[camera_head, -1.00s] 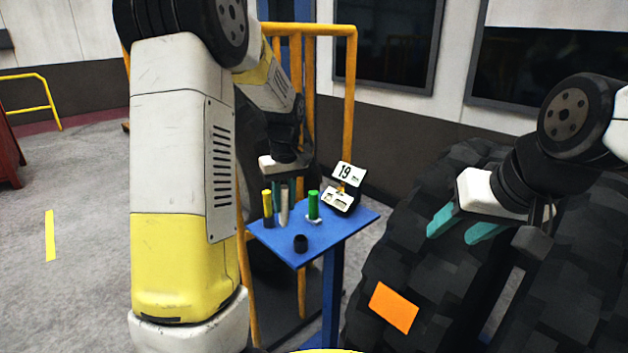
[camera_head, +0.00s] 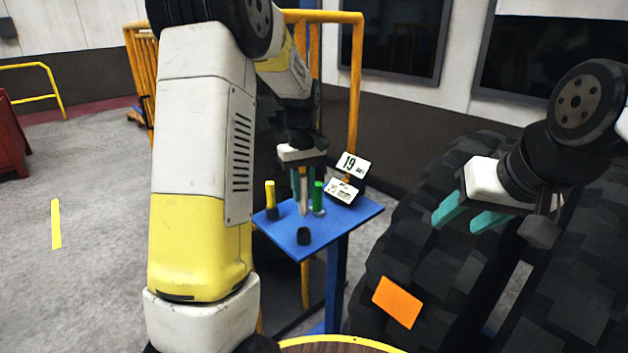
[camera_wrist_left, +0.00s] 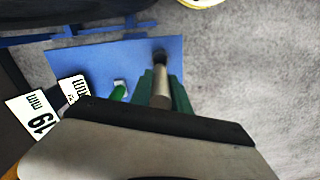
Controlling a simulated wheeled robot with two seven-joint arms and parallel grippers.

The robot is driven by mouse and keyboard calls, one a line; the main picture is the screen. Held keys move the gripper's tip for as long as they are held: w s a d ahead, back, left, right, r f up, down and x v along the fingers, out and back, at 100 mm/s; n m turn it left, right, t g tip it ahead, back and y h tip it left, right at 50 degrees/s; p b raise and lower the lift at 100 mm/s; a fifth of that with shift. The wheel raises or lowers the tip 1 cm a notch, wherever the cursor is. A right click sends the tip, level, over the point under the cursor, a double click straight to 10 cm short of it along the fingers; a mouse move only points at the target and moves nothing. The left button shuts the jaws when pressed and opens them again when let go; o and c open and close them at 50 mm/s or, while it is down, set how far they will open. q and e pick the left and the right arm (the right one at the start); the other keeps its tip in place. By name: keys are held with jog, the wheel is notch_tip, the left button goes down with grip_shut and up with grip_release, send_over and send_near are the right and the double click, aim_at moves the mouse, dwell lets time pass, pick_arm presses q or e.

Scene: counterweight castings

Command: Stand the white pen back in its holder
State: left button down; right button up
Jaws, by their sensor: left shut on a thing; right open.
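The white pen (camera_head: 304,198) is upright between the teal fingers of my left gripper (camera_head: 303,184), which is shut on it over the blue table. The left wrist view shows the pen (camera_wrist_left: 161,88) between the fingers of my left gripper (camera_wrist_left: 163,94). A black holder (camera_head: 303,236) stands empty near the table's front edge, nearer the camera than the pen. Whether the pen's lower end touches the table I cannot tell. My right gripper (camera_head: 470,215) is open and empty, off to the right by the big tyre.
On the blue table (camera_head: 330,228) a yellow pen (camera_head: 270,195) stands left of the white one and a green pen (camera_head: 318,196) close on its right. A "19 mm" sign (camera_head: 350,165) stands behind. A large black tyre (camera_head: 440,270) fills the right. Yellow railing (camera_head: 357,90) rises behind.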

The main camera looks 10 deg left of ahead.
aim_at(303, 212)
pick_arm(q)
jog(key=shift+f, duration=1.65)
jog(key=shift+f, duration=2.75)
jog(key=c, duration=1.1)
grip_release()
jog(key=shift+c, duration=0.2)
jog(key=shift+r, duration=0.15)
notch_tip(303, 212, up, 7)
jog(key=shift+r, duration=0.25)
